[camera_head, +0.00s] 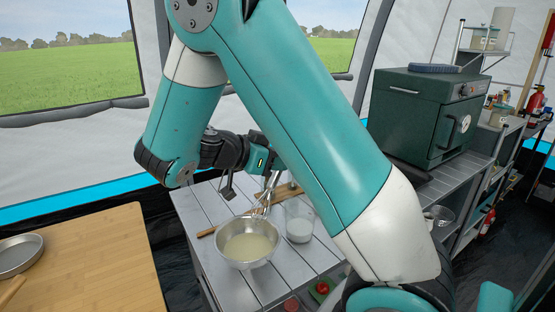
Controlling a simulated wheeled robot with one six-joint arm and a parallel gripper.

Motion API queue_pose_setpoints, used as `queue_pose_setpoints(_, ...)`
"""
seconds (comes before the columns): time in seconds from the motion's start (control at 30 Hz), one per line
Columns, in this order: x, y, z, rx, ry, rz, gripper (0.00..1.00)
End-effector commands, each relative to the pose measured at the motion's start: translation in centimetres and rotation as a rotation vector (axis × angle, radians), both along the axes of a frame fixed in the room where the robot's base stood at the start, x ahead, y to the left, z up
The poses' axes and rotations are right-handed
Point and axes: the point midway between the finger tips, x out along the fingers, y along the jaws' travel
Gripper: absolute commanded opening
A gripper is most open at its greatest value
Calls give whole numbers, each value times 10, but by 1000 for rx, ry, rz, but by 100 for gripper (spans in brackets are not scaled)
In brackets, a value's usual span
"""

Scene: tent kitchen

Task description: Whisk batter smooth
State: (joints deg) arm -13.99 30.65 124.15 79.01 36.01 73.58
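A metal bowl (247,263) with pale batter (247,247) stands on the grey slatted table. A metal whisk (264,200) shows upright and slightly tilted at the bowl's back right rim, its wires low and its upper part close under my gripper. I cannot tell whether its tip touches the batter. My gripper (246,188) is above and behind the bowl, pointing down. One dark finger shows on its left; the other side is partly hidden by my arm. I cannot tell whether the fingers close on the whisk.
A glass with white contents (299,227) stands close right of the bowl. A wooden worktop (95,262) with a metal pan (18,262) is at left. A dark green oven (425,112) stands at the back right. The grey table (213,285) is clear in front-left.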

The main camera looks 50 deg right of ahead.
Motion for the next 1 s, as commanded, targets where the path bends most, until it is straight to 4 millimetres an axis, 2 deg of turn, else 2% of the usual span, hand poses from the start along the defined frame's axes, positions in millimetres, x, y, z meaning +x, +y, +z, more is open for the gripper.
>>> queue_pose_setpoints(0.5,0,0,3,0,-1,0,0)
queue_pose_setpoints(1.0,0,0,50,0,-1,0,0)
